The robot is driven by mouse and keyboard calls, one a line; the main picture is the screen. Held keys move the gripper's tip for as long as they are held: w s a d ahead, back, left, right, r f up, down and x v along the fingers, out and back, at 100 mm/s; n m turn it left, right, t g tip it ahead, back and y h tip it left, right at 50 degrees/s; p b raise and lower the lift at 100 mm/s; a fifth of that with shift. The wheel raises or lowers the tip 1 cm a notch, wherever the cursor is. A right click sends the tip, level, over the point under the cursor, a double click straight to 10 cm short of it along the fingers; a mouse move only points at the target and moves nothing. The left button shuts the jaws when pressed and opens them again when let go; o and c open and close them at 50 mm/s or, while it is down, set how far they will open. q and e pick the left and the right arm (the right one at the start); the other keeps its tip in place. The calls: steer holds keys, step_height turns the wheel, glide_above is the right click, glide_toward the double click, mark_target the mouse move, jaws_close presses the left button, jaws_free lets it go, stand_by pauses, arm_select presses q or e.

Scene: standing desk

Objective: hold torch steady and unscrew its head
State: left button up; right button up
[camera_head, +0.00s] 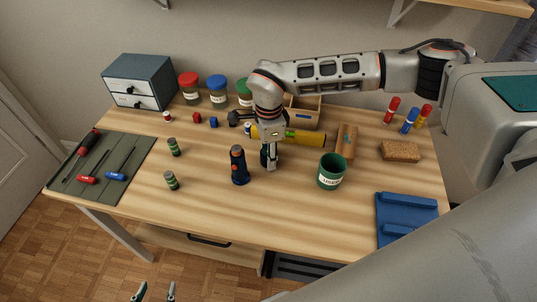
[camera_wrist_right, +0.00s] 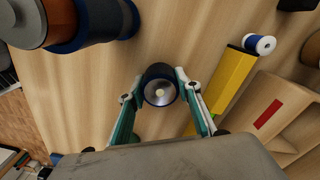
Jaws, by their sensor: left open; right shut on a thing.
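The dark blue torch body (camera_head: 240,167) stands upright on the desk, with an orange mark on its side. In the right wrist view the torch body (camera_wrist_right: 95,18) shows at the top left, with a brownish neck and grey end. My right gripper (camera_head: 268,165) is just right of it, pointing down and shut on the dark blue torch head (camera_wrist_right: 160,86). The head's silver reflector faces the wrist camera. The head is apart from the body; its height above the desk is unclear. My left gripper (camera_head: 154,292) is open and empty at the bottom edge, in front of the desk.
A yellow spirit level (camera_head: 308,137) lies behind my right gripper. A green cup (camera_head: 331,172) stands to the right. A tool mat (camera_head: 130,150) lies far left, a blue tray (camera_head: 405,212) front right. The front middle is clear.

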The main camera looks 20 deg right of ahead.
steer(key=shift+f, duration=0.15)
steer(key=o, duration=1.2)
step_height(320, 180, up, 12)
steer(key=shift+r, duration=0.2)
